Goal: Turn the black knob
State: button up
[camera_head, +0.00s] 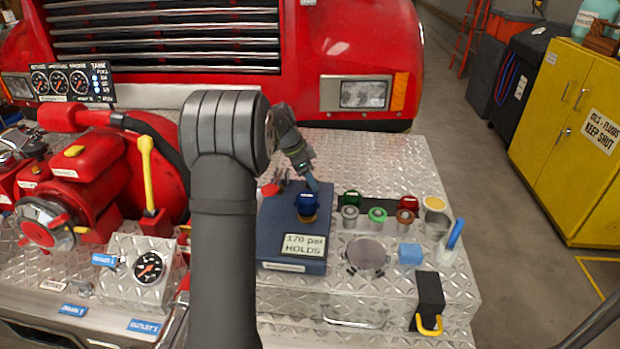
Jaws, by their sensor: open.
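I cannot make out a plainly black knob; the arm hides part of the pump panel and deck. My gripper (310,180) reaches down over the blue box (285,245), its bluish tip close above a dark blue cap on a brass fitting (307,206). I cannot tell whether they touch. The gripper is open, though its fingers are small and partly blurred. A small grey round fitting (86,289) sits left of the gauge block (145,265) on the pump side.
Several capped fittings, including a green-topped one (377,216), stand right of the box. A blue sponge (410,254), a cup with a blue-handled tool (453,240) and a black block with a yellow hook (429,303) are nearer. A red pump (90,180) with a yellow lever fills the left.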

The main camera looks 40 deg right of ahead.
jog(key=shift+d+f, duration=0.15)
jog(key=shift+f, duration=0.2)
jog(key=c, duration=1)
jog(key=shift+o, duration=0.2)
